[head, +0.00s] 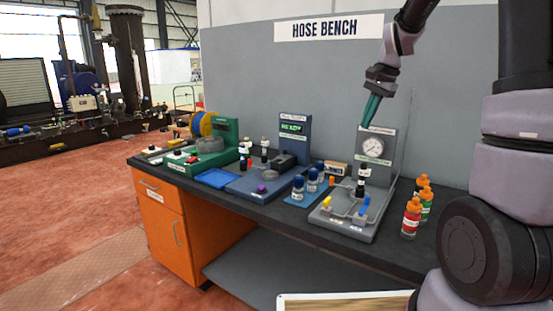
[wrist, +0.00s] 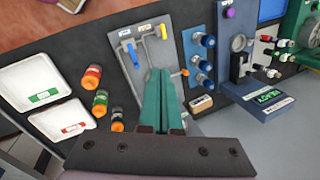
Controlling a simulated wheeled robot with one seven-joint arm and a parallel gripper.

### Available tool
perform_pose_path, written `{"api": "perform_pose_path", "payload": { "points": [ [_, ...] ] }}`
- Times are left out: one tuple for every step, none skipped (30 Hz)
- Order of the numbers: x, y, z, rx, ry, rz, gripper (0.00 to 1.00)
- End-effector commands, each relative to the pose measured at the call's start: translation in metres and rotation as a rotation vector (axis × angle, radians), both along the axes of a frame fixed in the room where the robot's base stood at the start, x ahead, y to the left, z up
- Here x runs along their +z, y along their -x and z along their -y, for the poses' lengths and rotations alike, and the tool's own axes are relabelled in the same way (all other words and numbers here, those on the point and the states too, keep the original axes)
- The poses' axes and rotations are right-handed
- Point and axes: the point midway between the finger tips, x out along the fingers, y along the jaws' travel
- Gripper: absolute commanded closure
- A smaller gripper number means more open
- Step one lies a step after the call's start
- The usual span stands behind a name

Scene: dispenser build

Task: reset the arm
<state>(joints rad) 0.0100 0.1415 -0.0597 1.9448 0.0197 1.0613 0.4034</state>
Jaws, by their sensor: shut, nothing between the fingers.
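My gripper (head: 369,112) hangs over the back right of the bench in the head view, its green fingers pointing down beside the gauge panel. In the wrist view my gripper (wrist: 160,75) shows its two green fingers pressed together with nothing between them. The fingers look to be above the bench top and cover part of the grey gauge stand (wrist: 128,52). I cannot tell the exact gap to the stand.
The dark bench (head: 290,212) carries the gauge stand (head: 376,174), blue-capped bottles (head: 312,180), orange-capped bottles (head: 411,217), a blue READY station (head: 292,140) and a green station (head: 222,135). Two white trays (wrist: 33,85) lie at left in the wrist view. A grey wall stands behind.

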Motion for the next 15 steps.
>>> {"api": "perform_pose_path", "payload": {
  "points": [
    [0.019,0.020,-0.002,0.033,0.009,0.045,1.00],
    [0.027,0.030,-0.003,0.055,0.016,0.067,1.00],
    [0.038,0.044,-0.005,0.083,0.024,0.098,1.00],
    [0.045,0.055,-0.006,0.104,0.033,0.122,1.00],
    [0.051,0.065,-0.007,0.125,0.040,0.144,1.00],
    [0.059,0.080,-0.009,0.153,0.052,0.175,1.00],
    [0.064,0.091,-0.009,0.174,0.061,0.197,1.00],
    [0.069,0.102,-0.010,0.194,0.071,0.220,1.00],
    [0.075,0.117,-0.011,0.221,0.085,0.252,1.00],
    [0.079,0.128,-0.012,0.242,0.095,0.274,1.00],
    [0.082,0.139,-0.013,0.262,0.106,0.295,1.00],
    [0.085,0.154,-0.014,0.288,0.121,0.325,1.00],
    [0.087,0.164,-0.014,0.307,0.134,0.347,1.00],
    [0.088,0.175,-0.015,0.327,0.146,0.369,1.00],
    [0.089,0.188,-0.016,0.351,0.163,0.396,1.00]
  ]
}}
